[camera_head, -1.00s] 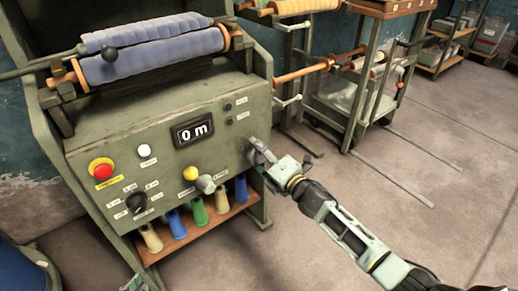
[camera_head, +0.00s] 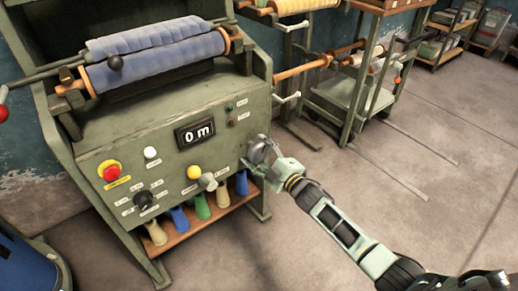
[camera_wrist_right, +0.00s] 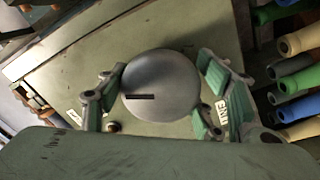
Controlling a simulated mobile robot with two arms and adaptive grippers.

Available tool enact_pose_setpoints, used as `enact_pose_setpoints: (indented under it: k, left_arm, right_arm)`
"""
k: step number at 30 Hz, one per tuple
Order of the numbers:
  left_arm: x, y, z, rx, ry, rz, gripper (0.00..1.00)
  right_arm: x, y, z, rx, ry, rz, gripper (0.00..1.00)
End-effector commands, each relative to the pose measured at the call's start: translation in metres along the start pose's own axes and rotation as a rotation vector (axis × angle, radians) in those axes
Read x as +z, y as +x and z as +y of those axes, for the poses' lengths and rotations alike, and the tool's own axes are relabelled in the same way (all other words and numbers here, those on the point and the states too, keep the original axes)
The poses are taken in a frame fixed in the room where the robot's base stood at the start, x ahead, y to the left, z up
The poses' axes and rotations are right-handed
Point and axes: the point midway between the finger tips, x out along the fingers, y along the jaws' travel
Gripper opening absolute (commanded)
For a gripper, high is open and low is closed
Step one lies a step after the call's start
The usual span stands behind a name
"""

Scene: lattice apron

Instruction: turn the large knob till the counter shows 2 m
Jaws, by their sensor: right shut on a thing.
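The large knob (camera_wrist_right: 162,88) is a round grey disc with a dark slot mark, on the machine's green panel. In the right wrist view it sits between the green-padded fingers of my right gripper (camera_wrist_right: 160,92), which is shut on it from both sides. In the head view my right gripper (camera_head: 257,156) is at the right end of the panel and mostly hides the knob. The counter (camera_head: 195,134) reads 0 m. My left gripper is not in view.
The panel also has a red stop button (camera_head: 111,172), a white button (camera_head: 150,152), a yellow button (camera_head: 194,172) and a black selector (camera_head: 143,200). Coloured cones (camera_head: 202,206) stand on a shelf below. A blue roll (camera_head: 155,58) lies above.

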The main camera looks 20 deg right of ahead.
Motion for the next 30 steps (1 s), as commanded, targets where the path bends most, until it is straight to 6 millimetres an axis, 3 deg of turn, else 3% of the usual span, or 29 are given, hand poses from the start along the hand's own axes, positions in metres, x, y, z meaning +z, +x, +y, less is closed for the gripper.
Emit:
enact_pose_setpoints:
  k: [9, 23, 24, 30]
  left_arm:
    - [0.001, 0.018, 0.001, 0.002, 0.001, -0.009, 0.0]
    - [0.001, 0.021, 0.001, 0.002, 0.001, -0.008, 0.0]
    - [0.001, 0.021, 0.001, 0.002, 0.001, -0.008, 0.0]
    - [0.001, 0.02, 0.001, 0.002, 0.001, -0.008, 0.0]
  right_arm:
    - [0.0, 0.001, 0.003, 0.003, 0.094, -0.001, 0.35]
    - [0.001, 0.001, 0.003, 0.004, 0.105, -0.001, 0.35]
    - [0.001, 0.001, 0.003, 0.004, 0.105, -0.001, 0.63]
    - [0.001, 0.001, 0.002, 0.002, 0.105, -0.001, 0.79]
